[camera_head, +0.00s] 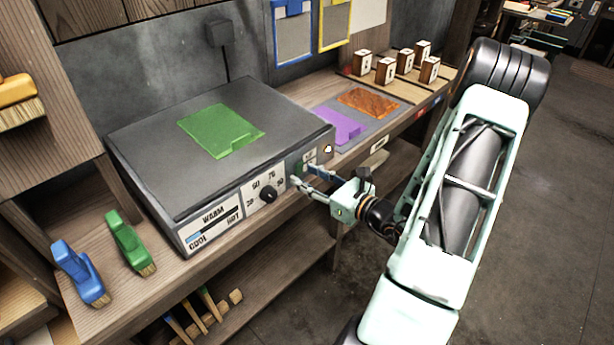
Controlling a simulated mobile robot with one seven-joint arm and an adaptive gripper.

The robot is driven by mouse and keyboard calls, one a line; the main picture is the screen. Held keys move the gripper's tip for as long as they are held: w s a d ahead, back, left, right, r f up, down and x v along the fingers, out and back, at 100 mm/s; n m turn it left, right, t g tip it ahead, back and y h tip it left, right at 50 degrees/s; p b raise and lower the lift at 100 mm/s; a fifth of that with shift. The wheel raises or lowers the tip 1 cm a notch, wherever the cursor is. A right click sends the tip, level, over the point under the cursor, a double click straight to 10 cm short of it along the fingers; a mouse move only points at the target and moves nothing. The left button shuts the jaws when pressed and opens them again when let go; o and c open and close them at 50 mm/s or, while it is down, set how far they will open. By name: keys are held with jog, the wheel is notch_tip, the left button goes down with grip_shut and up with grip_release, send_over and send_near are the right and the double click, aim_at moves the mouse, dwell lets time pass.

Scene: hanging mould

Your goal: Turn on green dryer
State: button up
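The dryer is a grey flat-topped box (165,160) on the wooden bench, with a green sheet (220,131) lying on its top. Its front panel has a temperature strip (214,229) marked COOL, WARM and HOT, and a black dial (268,194) with numbers around it. At the panel's right end is a small green switch area (298,169), partly hidden by my gripper. My gripper (304,175) is at this right end, its two fingers apart with a gap between them. I cannot tell whether a fingertip touches the switch.
A purple sheet (338,126) and an orange sheet (368,102) lie on a grey mat right of the dryer. Several small labelled blocks (386,70) stand behind. Green (129,243) and blue (79,272) brushes lie on the bench at left. Floor at right is clear.

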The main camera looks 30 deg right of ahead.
jog(key=v, duration=1.1)
jog(key=shift+s, duration=0.3)
